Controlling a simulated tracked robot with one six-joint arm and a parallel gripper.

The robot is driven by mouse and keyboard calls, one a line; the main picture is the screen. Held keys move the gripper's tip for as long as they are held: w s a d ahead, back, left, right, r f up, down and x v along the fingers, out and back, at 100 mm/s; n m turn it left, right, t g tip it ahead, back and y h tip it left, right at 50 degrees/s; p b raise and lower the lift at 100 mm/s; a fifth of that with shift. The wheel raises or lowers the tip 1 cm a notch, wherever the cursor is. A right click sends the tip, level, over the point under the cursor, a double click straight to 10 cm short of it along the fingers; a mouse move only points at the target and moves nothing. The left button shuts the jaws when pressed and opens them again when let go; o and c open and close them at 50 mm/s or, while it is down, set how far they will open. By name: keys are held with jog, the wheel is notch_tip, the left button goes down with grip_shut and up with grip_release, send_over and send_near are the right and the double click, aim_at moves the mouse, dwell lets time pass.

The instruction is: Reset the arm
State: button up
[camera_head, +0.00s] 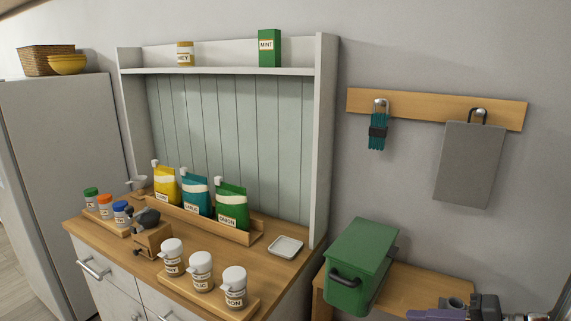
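Purple and dark grey parts, which look like part of my arm, show at the bottom right edge, in front of the low wooden bench (408,286). They are cut off by the frame's lower edge. I see no gripper fingers there or elsewhere, so whether my gripper is open or holds anything is hidden. The task names no other object.
A green box (357,262) stands on the bench, near the arm parts. Left is a cabinet (285,267) with pouches, jars, a grinder and a white dish (285,246). A grey board (468,165) and teal item (377,132) hang from a wall rail (430,108).

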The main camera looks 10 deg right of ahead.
jog(key=s+a+r+n+g+h, duration=0.2)
jog(key=a+n+h, duration=0.2)
jog(key=a, duration=0.8)
jog(key=s+a+r+n+g+h, duration=0.2)
jog(key=a+n+h, duration=0.2)
jog(key=a, duration=0.8)
jog(key=shift+s+r+n+h, duration=0.15)
jog(key=shift+r+n+h, duration=0.15)
jog(key=shift+n, duration=0.8)
jog(key=shift+s+a, duration=0.1)
jog(key=shift+s, duration=0.05)
